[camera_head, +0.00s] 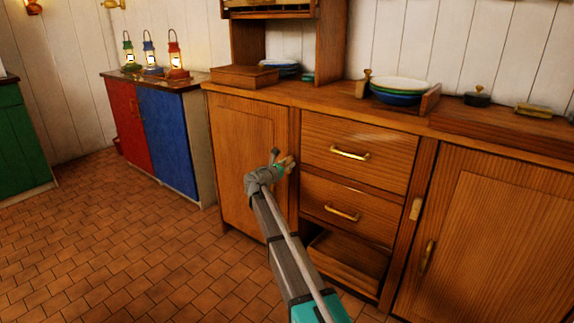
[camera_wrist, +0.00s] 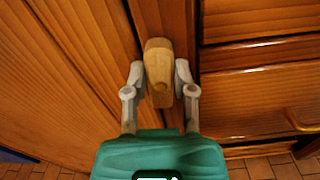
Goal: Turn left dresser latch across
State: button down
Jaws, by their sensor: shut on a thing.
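The left dresser latch (camera_wrist: 158,58) is a small wooden turn-piece on the post beside the left dresser door (camera_head: 240,150). In the wrist view it runs up and down the picture, between my two grey fingers. My gripper (camera_wrist: 159,82) is shut on the latch, with a finger against each side. In the head view my gripper (camera_head: 280,165) is at the right edge of the left door and largely hides the latch. The left door looks shut. It also fills the left of the wrist view (camera_wrist: 60,70).
Two drawers with brass handles (camera_head: 350,153) are right of the latch, above an open lower compartment (camera_head: 345,262). A right latch (camera_head: 416,209) stands upright beside the right door (camera_head: 490,240). Bowls (camera_head: 400,90) stand on top. A red and blue cabinet (camera_head: 165,140) with lanterns is left. Tiled floor is clear.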

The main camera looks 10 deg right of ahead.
jog(key=m, duration=1.1)
jog(key=f+m+b, duration=0.1)
jog(key=m, duration=0.4)
jog(key=shift+s+d, duration=0.3)
jog(key=shift+m, duration=0.3)
jog(key=shift+c, duration=2.2)
grip_release()
jog(key=shift+f, duration=0.1)
jog(key=shift+s, duration=0.1)
jog(key=v, duration=1.1)
jog(key=shift+s+a, duration=0.25)
jog(key=shift+a, duration=0.05)
